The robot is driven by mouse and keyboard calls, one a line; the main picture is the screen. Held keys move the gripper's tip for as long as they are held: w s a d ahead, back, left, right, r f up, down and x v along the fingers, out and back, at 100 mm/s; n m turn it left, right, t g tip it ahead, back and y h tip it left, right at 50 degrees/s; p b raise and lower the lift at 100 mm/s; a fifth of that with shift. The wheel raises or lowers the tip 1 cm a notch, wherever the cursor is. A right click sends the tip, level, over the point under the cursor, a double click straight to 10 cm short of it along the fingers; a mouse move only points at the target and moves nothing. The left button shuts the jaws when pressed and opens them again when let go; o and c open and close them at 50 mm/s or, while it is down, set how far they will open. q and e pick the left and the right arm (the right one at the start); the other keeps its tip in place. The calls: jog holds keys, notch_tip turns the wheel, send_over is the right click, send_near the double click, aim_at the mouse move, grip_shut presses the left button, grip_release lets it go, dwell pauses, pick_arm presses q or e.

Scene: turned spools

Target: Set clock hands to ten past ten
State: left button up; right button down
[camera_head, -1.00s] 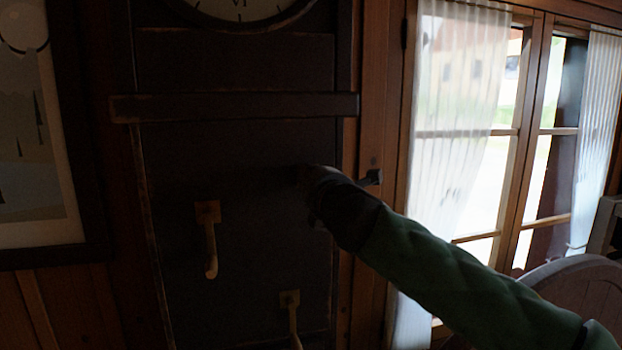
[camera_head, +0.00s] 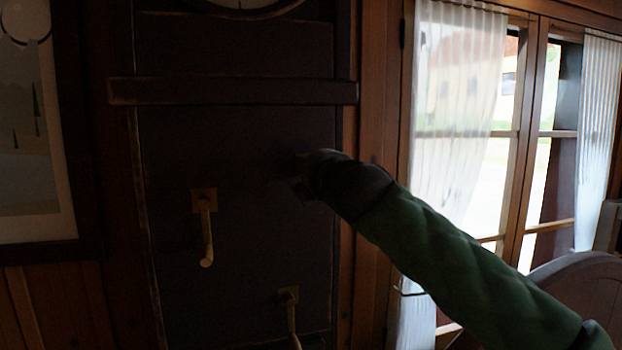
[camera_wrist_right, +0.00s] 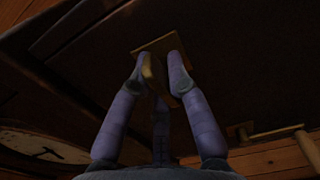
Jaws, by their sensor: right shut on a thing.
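Only the bottom edge of the clock's pale dial (camera_head: 245,4) shows at the top of the head view. Part of the dial with dark marks shows in the right wrist view (camera_wrist_right: 40,148); I cannot read the time. The dark clock case (camera_head: 240,140) carries brass cranks. One crank (camera_head: 207,230) hangs at the left, another (camera_head: 291,312) lower down. My right gripper (camera_wrist_right: 157,75) is shut on a brass crank (camera_wrist_right: 152,72) in front of its square plate. In the head view my right gripper (camera_head: 308,180) hides that crank. My left gripper is not in view.
A dark ledge (camera_head: 235,91) crosses the case above the cranks. A framed picture (camera_head: 30,150) hangs at the left. A curtained window (camera_head: 515,140) and a rounded chair back (camera_head: 580,275) are at the right.

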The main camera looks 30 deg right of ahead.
jog(key=m+b, duration=0.4)
jog(key=m, duration=0.2)
jog(key=shift+d+f+m, duration=0.1)
jog(key=shift+m, duration=0.2)
jog(key=m+b, duration=0.2)
jog(key=m, duration=0.3)
jog(key=shift+b, duration=0.4)
jog(key=shift+m, duration=0.4)
jog(key=c, duration=1.2)
grip_release()
jog(key=shift+d, duration=0.1)
jog(key=shift+s, duration=0.1)
jog(key=shift+s+a, duration=0.2)
jog(key=shift+s, duration=0.25)
jog(key=v, duration=1.1)
jog(key=shift+f, duration=0.1)
